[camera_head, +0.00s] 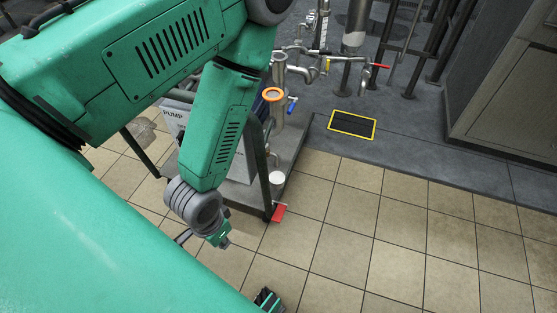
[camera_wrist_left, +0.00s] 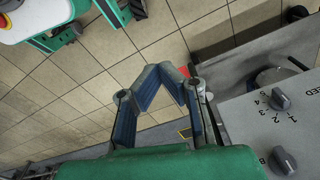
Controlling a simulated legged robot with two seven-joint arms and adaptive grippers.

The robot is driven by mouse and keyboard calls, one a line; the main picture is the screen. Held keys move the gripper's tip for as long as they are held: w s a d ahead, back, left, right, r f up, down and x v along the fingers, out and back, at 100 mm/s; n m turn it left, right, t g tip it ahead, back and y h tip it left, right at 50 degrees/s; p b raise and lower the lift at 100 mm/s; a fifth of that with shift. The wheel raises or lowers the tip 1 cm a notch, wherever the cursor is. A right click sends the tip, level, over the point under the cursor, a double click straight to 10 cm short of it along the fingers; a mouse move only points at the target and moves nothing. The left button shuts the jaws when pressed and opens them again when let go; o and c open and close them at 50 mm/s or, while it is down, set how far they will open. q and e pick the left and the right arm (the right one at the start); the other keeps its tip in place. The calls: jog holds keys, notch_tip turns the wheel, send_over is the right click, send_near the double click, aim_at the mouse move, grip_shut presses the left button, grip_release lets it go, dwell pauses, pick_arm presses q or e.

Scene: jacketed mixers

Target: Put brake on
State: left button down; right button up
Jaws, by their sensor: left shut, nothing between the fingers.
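The brake appears to be a small red pedal (camera_head: 278,213) low at the near corner of the grey pump cart (camera_head: 299,165), beside its post. A bit of red (camera_wrist_left: 186,72) also shows behind a finger in the left wrist view. My left gripper (camera_head: 218,234) hangs down to the left of the pedal in the head view, apart from it, with its fingers mostly hidden. In the left wrist view its fingers (camera_wrist_left: 166,72) are closed together and empty.
Pipes, an orange-rimmed fitting (camera_head: 272,94) and a blue-handled valve (camera_head: 292,103) rise from the cart. The left wrist view shows a control panel with black knobs (camera_wrist_left: 280,99) close at right. A yellow-framed floor grate (camera_head: 352,124) lies behind. Tiled floor (camera_head: 390,230) is clear at right.

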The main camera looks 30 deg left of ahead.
jog(key=shift+o, duration=0.7)
jog(key=shift+f, duration=0.1)
pick_arm(q)
jog(key=n+t+y+b, duration=0.25)
jog(key=t+b, duration=0.35)
jog(key=b, duration=0.8)
send_near(278, 215)
jog(key=a+v, duration=0.1)
jog(key=v, duration=0.2)
jog(key=shift+r+n+h, duration=0.15)
jog(key=shift+n+h, duration=0.3)
pick_arm(e)
notch_tip(278, 215, down, 13)
jog(key=shift+f, duration=0.15)
pick_arm(q)
jog(key=b+x, duration=0.5)
jog(key=x, duration=0.5)
pick_arm(e)
notch_tip(278, 215, down, 5)
jog(key=shift+a+f, duration=0.1)
jog(key=shift+f, duration=0.1)
pick_arm(q)
jog(key=shift+s, duration=0.1)
